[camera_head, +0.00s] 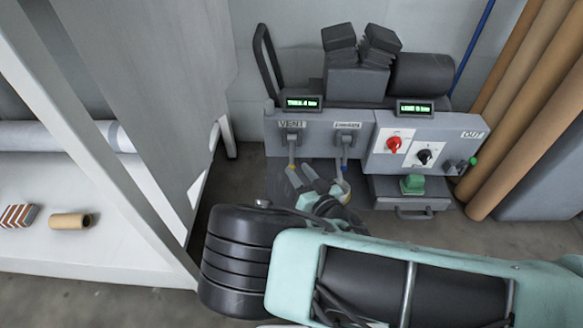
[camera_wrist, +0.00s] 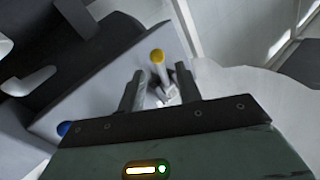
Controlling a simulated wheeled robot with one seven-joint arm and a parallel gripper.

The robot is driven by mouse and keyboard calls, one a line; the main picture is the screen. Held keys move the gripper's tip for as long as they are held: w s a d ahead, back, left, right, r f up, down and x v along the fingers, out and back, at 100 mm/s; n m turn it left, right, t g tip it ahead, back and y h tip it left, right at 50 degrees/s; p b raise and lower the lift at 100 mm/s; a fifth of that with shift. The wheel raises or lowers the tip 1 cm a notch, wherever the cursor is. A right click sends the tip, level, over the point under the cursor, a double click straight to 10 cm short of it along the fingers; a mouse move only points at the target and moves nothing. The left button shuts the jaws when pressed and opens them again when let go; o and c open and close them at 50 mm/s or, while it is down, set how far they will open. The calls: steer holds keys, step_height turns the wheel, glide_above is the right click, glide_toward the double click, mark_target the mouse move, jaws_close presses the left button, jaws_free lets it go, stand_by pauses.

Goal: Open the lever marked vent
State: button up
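The vent lever (camera_head: 291,158) hangs down below the label VENT on the grey panel and has a yellow tip. In the wrist view its yellow knob (camera_wrist: 157,56) shows just beyond and between my fingertips. My gripper (camera_head: 301,172) is below and in front of the panel, close to this lever. In the wrist view my gripper (camera_wrist: 160,74) is open, with a clear gap between the fingers; contact with the knob cannot be told. A second lever (camera_head: 344,158) with a blue tip hangs to the right; its blue knob (camera_wrist: 63,128) is at the wrist view's left.
The panel (camera_head: 318,142) carries green displays, a red knob (camera_head: 394,144) and a black knob (camera_head: 424,156). Brown rolls (camera_head: 520,80) lean at the right. A white shelf frame (camera_head: 90,140) stands at the left.

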mark_target(293, 163)
steer(key=shift+b+x, duration=0.85)
steer(key=shift+x, duration=1.6)
jaws_close()
steer(key=shift+r, duration=0.1)
